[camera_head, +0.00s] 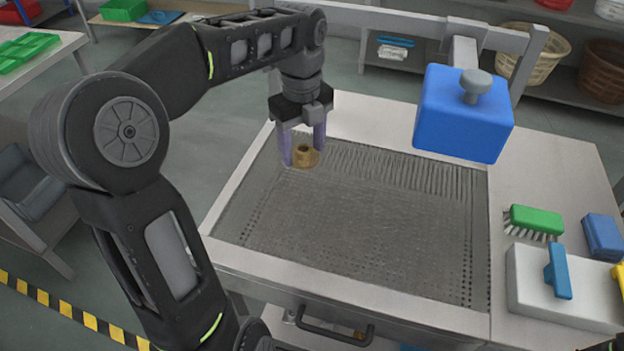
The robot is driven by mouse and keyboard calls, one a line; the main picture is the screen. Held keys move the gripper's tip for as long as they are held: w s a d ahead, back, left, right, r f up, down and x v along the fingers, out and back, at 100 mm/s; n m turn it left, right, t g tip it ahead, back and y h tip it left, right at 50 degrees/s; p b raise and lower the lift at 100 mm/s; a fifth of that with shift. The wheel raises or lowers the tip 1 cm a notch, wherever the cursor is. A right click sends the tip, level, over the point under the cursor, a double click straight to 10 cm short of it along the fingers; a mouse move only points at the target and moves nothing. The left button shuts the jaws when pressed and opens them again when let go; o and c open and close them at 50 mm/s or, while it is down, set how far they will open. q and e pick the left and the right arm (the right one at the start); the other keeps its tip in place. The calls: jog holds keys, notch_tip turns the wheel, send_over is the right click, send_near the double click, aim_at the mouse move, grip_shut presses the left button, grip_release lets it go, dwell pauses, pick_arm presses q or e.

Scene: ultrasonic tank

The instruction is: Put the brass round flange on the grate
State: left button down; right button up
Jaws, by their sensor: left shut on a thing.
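The brass round flange (304,158) is a small gold-brown disc with a raised hub. It is at the back left part of the grate. My left gripper (303,148) points down with its purple fingers shut on the flange. I cannot tell whether the flange touches the grate or hangs just above it. The grate (360,222) is a grey perforated surface set in the pale tank top, and the rest of it is bare. My right gripper is not in view; only a dark bit shows at the bottom right corner.
A blue box with a grey knob (464,115) hangs on an arm over the grate's back right. A green brush (536,220), a blue block (603,236) and a white box with a blue handle (565,285) stand on the right ledge. The grate's middle and front are free.

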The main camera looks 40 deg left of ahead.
pick_arm(q)
jog(key=shift+a+r+m, duration=0.2)
jog(key=shift+a+m, duration=0.2)
jog(key=shift+m, duration=0.5)
send_over(301, 189)
jog(key=shift+f, duration=3.15)
jog(key=shift+f, duration=1.85)
jog(key=shift+f, duration=0.15)
jog(key=shift+c, duration=2.2)
grip_release()
